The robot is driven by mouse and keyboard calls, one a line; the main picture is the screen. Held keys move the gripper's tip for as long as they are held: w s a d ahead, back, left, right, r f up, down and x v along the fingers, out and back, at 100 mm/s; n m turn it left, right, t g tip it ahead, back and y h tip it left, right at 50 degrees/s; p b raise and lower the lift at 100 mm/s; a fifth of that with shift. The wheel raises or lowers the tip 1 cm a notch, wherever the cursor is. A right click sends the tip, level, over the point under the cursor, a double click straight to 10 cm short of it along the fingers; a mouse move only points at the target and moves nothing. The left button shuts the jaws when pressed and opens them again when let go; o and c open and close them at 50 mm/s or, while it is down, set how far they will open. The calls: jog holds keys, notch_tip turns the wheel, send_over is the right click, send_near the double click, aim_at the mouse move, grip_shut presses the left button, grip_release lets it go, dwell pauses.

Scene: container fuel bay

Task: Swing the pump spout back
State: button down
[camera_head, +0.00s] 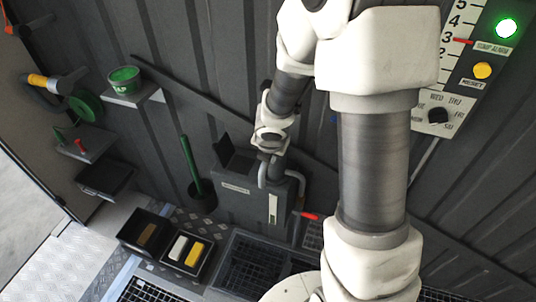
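My arm comes down to a grey box-shaped tank (245,205) against the ribbed wall. My gripper (270,168) is at the tank's top, small and partly hidden by my wrist. Light grey curved tubing (297,178) shows beside it at the tank's top right and may be the pump spout. I cannot tell whether my gripper touches it, or whether the fingers are open or shut. The tank has a dark raised lid (223,149), a label and a pale upright strip on its front. A red-ended part (308,215) sticks out at its right.
A control panel (455,80) with a lit green lamp, yellow button and black knob is on the wall at right. A green pot (124,78) stands on a left shelf. A green rod (190,160) stands in a black cup. Black trays (190,254) and floor grates (250,265) lie below.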

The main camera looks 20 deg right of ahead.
jog(key=shift+d, duration=0.15)
dwell(0.4)
jog(key=c, duration=0.7)
grip_release()
jog(key=shift+r, duration=0.1)
jog(key=p+v, duration=1.2)
jog(key=v, duration=0.5)
jog(key=shift+s+r, duration=0.1)
